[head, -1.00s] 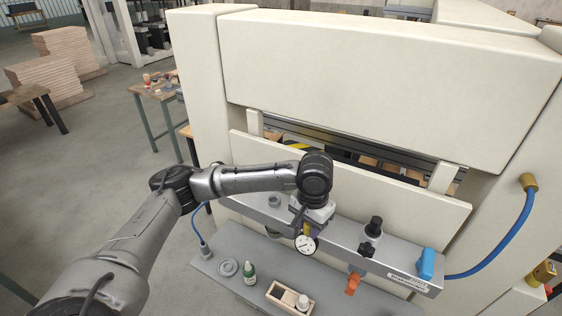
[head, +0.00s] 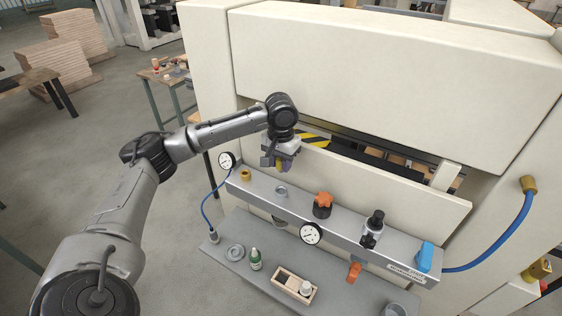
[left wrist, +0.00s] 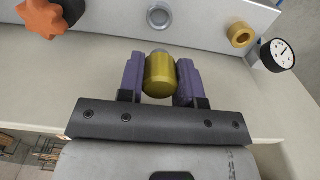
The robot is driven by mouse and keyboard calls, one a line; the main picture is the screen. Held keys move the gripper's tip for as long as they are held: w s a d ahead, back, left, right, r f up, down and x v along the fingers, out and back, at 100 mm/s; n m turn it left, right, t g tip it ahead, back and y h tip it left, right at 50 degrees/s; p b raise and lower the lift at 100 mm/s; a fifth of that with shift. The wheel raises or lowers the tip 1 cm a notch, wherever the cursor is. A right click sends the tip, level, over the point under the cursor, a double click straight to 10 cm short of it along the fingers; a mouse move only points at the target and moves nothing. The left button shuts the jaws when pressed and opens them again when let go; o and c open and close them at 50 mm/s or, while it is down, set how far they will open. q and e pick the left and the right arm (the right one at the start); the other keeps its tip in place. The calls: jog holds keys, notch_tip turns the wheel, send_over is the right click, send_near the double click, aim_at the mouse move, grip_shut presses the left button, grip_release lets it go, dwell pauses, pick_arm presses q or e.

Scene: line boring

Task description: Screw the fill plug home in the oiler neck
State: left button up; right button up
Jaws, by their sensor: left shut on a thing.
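My left gripper (head: 284,163) has purple fingers and is shut on a yellow-brass cylindrical plug (left wrist: 160,75), the fill plug by its look. The plug sits between both fingertips in the left wrist view, its grey end towards the rail. In the head view it is held above and behind the grey rail. The open grey neck (head: 281,191), seemingly the oiler neck, stands on the rail below the gripper, with a bowl (head: 279,220) under it. The neck also shows in the left wrist view (left wrist: 159,16), apart from the plug. My right gripper is out of view.
Along the rail (head: 345,235) stand a brass ring (head: 245,176), an orange knob (head: 323,203), a black regulator (head: 372,230), a blue lever (head: 425,260) and gauges (head: 311,234). The shelf below holds a green bottle (head: 255,260) and a wooden box (head: 280,287). A cream panel is behind.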

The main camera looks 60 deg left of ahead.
pick_arm(q)
jog(key=shift+f, duration=3.45)
jog(key=shift+f, duration=1.15)
jog(key=m, duration=1)
jog(key=shift+m, duration=0.4)
jog(key=m, duration=0.4)
jog(key=shift+m, duration=0.4)
jog(key=m, duration=0.5)
jog(key=shift+m, duration=0.3)
